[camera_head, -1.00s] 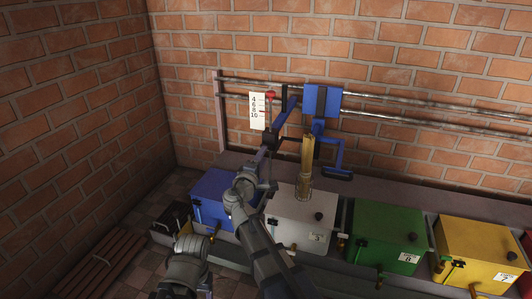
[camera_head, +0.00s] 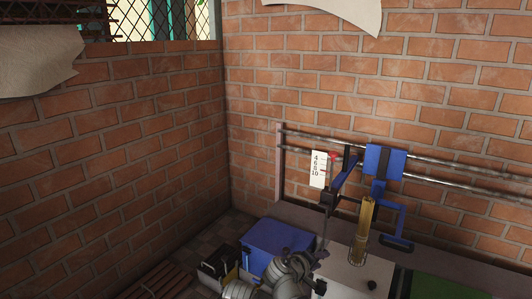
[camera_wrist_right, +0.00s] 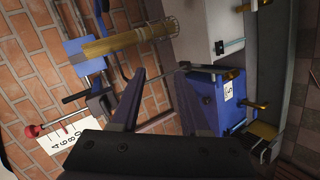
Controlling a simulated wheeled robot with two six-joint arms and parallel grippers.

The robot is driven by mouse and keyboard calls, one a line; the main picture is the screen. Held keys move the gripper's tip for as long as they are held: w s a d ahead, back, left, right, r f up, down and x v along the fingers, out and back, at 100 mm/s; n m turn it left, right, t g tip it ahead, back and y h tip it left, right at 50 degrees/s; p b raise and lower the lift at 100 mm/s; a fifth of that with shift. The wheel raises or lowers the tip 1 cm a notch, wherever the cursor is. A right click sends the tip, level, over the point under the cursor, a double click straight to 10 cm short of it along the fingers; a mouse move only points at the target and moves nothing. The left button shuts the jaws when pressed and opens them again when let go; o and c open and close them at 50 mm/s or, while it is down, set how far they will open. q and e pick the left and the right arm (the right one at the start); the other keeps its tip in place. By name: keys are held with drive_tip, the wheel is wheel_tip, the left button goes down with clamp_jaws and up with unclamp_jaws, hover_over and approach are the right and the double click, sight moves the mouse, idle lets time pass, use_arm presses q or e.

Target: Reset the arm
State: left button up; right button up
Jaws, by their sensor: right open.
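In the head view my right arm (camera_head: 290,270) comes up from the bottom edge. Its dark gripper (camera_head: 322,248) is small and partly lost against the blue lever mechanism and boxes. In the right wrist view the gripper (camera_wrist_right: 160,74) shows two dark fingers spread apart with nothing between them. The blue carriage (camera_head: 384,161) with a brass cylinder (camera_head: 365,225) stands beyond it, to the right in the head view. A red lever knob (camera_head: 335,157) is beside the white number scale (camera_head: 318,170). My left gripper is not in view.
A blue box (camera_head: 275,245), a white box (camera_head: 350,275) and part of a green box (camera_head: 440,288) stand in a row. Metal rails (camera_head: 460,185) run along the brick wall (camera_head: 440,70). A slatted wooden piece (camera_head: 155,285) lies low at the left.

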drive_tip(key=s+a+f+m+g+y+p, duration=0.1)
drive_tip(key=s+a+f+g+y+p, duration=0.2)
drive_tip(key=s+a, duration=0.5)
drive_tip(key=s+a+f+m+g+y+p, duration=0.1)
drive_tip(key=s+a+f+g+y+p, duration=0.15)
drive_tip(key=s+a+g+y, duration=0.65)
use_arm(q)
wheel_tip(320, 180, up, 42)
drive_tip(key=p, duration=3.6)
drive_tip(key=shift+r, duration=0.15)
use_arm(e)
drive_tip(key=s+d+r+t+h, duration=0.1)
drive_tip(key=d+r+h, duration=0.1)
drive_tip(key=r, duration=1.6)
drive_tip(key=s+d+r+t+h, duration=0.2)
drive_tip(key=r, duration=1.6)
drive_tip(key=shift+r, duration=0.25)
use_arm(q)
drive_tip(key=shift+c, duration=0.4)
